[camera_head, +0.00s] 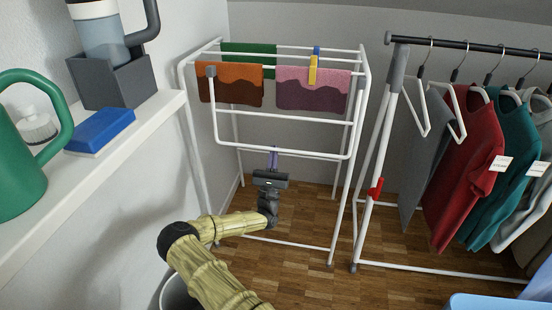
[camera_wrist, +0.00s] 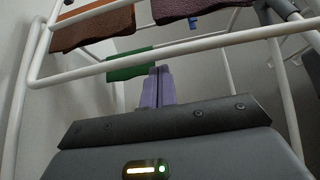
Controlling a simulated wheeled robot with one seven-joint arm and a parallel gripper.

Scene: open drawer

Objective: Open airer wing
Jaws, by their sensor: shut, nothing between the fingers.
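The white airer (camera_head: 362,90) stands against the back wall. Its front wing (camera_head: 285,153) hangs down as a white bar frame from grey hinges at the upper front corners. In the wrist view the wing's lower bar (camera_wrist: 190,47) crosses above my gripper. My gripper (camera_head: 273,155) has purple fingers pointing up at the middle of that lower bar. The fingers are shut and empty, and they also show in the wrist view (camera_wrist: 158,85). Whether they touch the bar I cannot tell.
Orange (camera_head: 230,84), green (camera_head: 248,55) and pink (camera_head: 312,88) cloths hang on the airer, with a yellow-and-blue peg (camera_head: 313,68). A clothes rack (camera_head: 385,140) with hanging shirts stands at right. A white shelf (camera_head: 90,165) with a green can (camera_head: 25,140) is at left. Wooden floor (camera_head: 290,210) shows below.

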